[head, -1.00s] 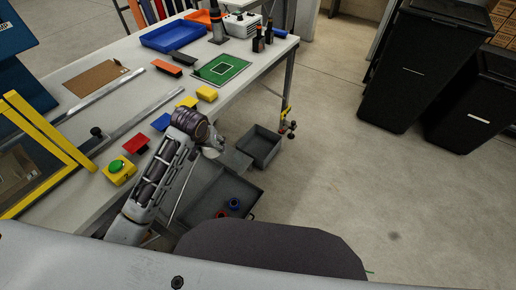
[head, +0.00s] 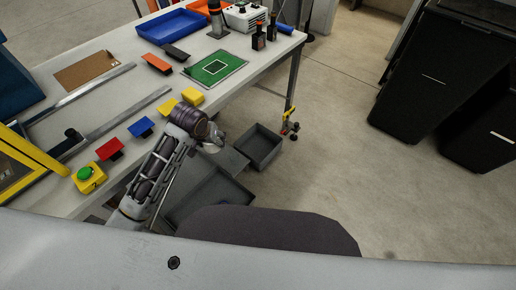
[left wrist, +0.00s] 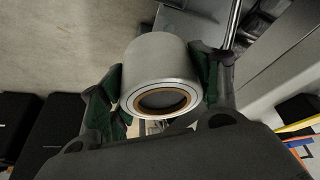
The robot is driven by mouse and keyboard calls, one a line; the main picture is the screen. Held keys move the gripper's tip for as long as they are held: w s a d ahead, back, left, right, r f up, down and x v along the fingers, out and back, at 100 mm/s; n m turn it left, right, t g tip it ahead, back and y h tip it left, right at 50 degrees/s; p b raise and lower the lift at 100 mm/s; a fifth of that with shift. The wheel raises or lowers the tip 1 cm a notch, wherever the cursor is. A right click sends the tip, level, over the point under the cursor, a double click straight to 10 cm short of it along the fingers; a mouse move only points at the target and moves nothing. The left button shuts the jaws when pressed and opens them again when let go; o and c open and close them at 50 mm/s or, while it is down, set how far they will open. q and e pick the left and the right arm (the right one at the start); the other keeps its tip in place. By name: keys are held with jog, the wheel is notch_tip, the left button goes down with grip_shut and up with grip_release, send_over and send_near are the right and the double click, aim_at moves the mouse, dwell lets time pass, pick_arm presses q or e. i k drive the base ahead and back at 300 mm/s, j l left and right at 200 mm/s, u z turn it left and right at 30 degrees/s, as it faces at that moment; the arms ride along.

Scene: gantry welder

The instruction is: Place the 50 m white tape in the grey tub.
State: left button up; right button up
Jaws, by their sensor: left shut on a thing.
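The white tape (left wrist: 158,72), a thick roll with a brown core, is held between the green-padded fingers of my left gripper (left wrist: 158,90) in the left wrist view. In the head view my left gripper (head: 214,146) is beyond the table's near edge, and the roll is too small there to make out clearly. A dark grey tub (head: 272,158) lies low, just right of the gripper and apart from it. A larger grey open tray (head: 243,198) lies nearer me, partly hidden by my arm and body. My right gripper is not in view.
The white table (head: 130,97) carries yellow, blue and red blocks along its near edge, a green board (head: 214,68) and a blue tray (head: 172,26). A table leg stands behind the tub.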

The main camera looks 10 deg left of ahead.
aim_at(260, 160)
jog(key=i+l+u, duration=0.25)
jog(key=i+l, duration=0.15)
jog(key=l, duration=0.2)
jog(key=i+l+u, duration=0.1)
jog(key=l, duration=0.2)
jog(key=i+l+u, duration=0.1)
jog(key=i+l, duration=0.15)
jog(key=l, duration=0.1)
